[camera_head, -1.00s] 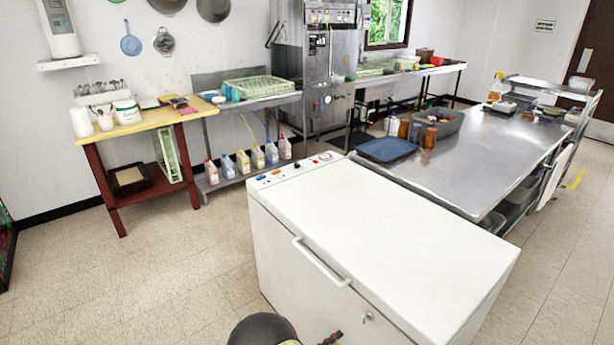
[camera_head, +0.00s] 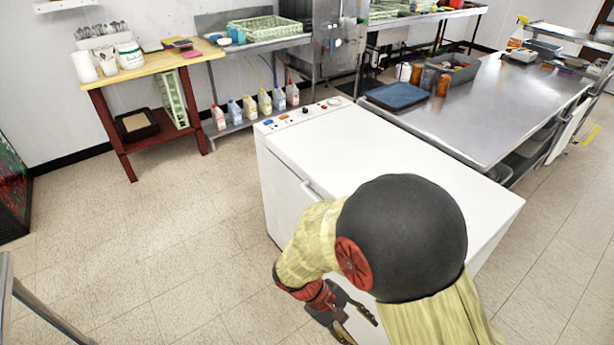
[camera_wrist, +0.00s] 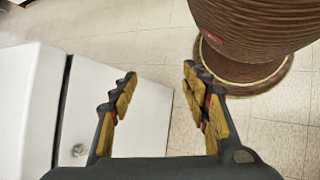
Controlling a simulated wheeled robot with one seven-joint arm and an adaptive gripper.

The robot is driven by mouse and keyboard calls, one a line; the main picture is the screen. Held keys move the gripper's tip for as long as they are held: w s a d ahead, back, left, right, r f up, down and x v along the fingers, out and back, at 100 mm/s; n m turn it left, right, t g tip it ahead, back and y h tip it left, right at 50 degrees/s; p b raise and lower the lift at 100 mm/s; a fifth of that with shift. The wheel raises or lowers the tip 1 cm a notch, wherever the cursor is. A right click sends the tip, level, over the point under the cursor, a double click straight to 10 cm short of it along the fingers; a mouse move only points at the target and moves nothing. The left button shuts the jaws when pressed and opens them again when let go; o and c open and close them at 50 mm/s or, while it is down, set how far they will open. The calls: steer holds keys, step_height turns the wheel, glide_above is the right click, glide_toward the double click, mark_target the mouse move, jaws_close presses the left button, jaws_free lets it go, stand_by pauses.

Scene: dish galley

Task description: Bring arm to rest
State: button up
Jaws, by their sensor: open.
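My gripper (camera_head: 352,318) shows at the bottom of the head view, in front of the white chest freezer (camera_head: 345,140). Its fingers point down and to the right. In the wrist view the two fingers (camera_wrist: 160,110) with yellow pads stand apart with nothing between them. The freezer's white side and its round lock show at the left of the wrist view (camera_wrist: 80,120). My bent arm covers the freezer's front right part in the head view. Whether my gripper touches the freezer cannot be told.
A steel table (camera_head: 490,105) stands behind the freezer with a blue tray (camera_head: 397,95) and a grey bin (camera_head: 455,70). A wooden-topped table (camera_head: 145,68) stands at the back left. A metal rail (camera_head: 45,315) shows at lower left. Tiled floor (camera_head: 150,240) left of the freezer is open.

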steer(key=s+d+r+m+t+y, duration=0.1)
steer(key=d+r+m+t+y, duration=0.1)
steer(key=r, duration=0.7)
steer(key=s+d+r+m+t+y, duration=0.1)
steer(key=s+r+m+t+y, duration=0.1)
steer(key=r, duration=0.7)
steer(key=s+d+r+m+t+y, duration=0.2)
steer(key=r+m+t+y, duration=0.1)
steer(key=r, duration=0.7)
steer(key=shift+d+m+t+y+p, duration=0.3)
steer(key=shift+m+t+y+p, duration=0.1)
steer(key=shift+m+t, duration=0.1)
steer(key=shift+c, duration=0.4)
